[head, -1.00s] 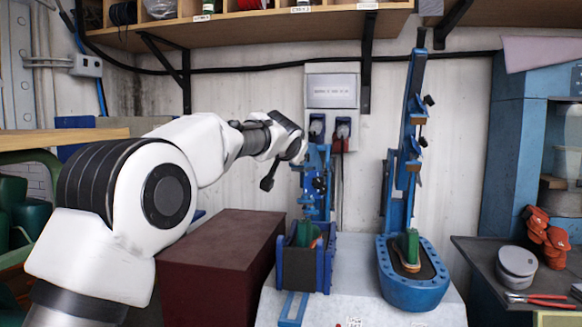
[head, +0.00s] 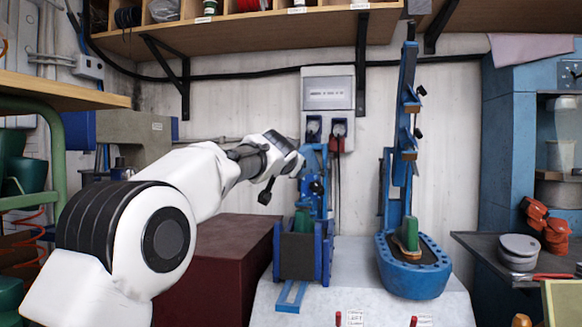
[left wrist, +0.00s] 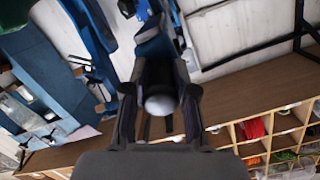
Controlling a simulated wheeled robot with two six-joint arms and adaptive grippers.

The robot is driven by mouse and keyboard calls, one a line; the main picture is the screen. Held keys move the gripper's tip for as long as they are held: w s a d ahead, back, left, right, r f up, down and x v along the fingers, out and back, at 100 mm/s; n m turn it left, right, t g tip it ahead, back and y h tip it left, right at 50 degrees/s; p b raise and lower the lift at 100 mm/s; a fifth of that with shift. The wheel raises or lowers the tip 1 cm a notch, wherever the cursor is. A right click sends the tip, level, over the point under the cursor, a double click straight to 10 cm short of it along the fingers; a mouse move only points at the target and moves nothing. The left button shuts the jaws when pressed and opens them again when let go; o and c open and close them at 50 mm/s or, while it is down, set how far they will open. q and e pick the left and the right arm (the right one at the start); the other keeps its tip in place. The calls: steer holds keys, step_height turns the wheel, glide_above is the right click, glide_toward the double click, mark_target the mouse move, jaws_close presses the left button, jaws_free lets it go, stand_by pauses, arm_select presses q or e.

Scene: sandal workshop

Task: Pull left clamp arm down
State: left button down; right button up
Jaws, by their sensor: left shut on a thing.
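The left clamp (head: 314,165) is a blue upright mechanism above a dark blue box-like base (head: 298,255) with a green piece (head: 302,221) inside. My left gripper (head: 292,158) is at the clamp's upper left side in the head view; its fingers are hard to make out there. In the left wrist view my left gripper (left wrist: 160,86) is shut around a pale round-ended handle (left wrist: 160,104), which appears to belong to the clamp arm. A blue bar runs up beyond the fingers. My right gripper is not in view.
A second blue clamp (head: 402,150) with a tall raised arm stands to the right on an oval base (head: 413,283). A dark red block (head: 225,265) stands at left. A wooden shelf (head: 250,28) hangs above. Red tools and a grey tin (head: 518,250) lie on the right table.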

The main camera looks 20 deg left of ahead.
arm_select(q)
steer(key=shift+w+f, duration=0.1)
steer(key=shift+f, duration=0.5)
steer(key=c, duration=1)
jaws_free()
steer(key=shift+o, duration=0.4)
steer(key=shift+w+d, duration=0.1)
steer(key=shift+s+r, duration=0.3)
steer(key=shift+s, duration=0.15)
steer(key=v, duration=1.1)
steer(key=shift+d, duration=0.15)
steer(key=shift+s+f, duration=0.1)
